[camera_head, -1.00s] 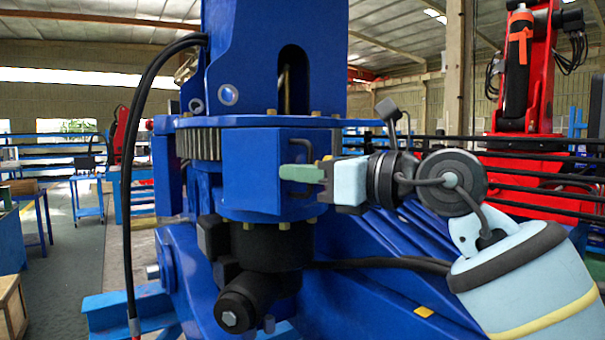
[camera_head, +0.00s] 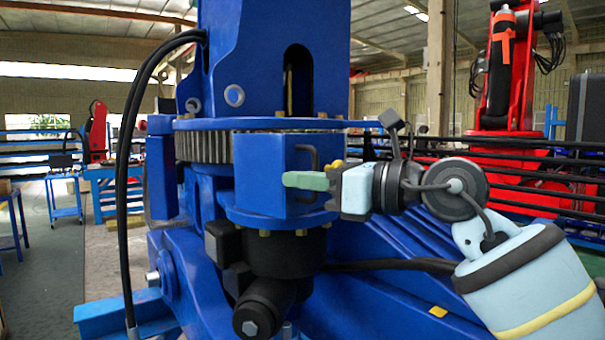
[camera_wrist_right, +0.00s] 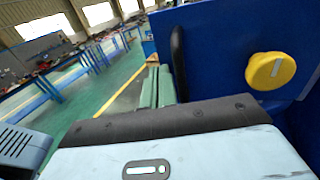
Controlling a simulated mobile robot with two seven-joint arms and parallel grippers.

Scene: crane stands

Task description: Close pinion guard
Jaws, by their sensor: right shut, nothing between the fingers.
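The pinion guard (camera_head: 262,172) is a blue box-shaped cover at the middle of the head view, between two round blue flanges. My right gripper (camera_head: 292,180) has green fingers, shut and empty, pointing left beside the guard and below the handle. In the wrist view the fingers (camera_wrist_right: 155,88) are beside the handle; I cannot tell whether they touch. My left gripper is out of view.
A yellow knob (camera_wrist_right: 270,70) sits on a blue face right of the handle. A black motor (camera_head: 282,250) hangs under the guard. A black hose (camera_head: 128,180) runs down the left. A railing (camera_head: 530,175) and red robot arm (camera_head: 510,75) stand behind.

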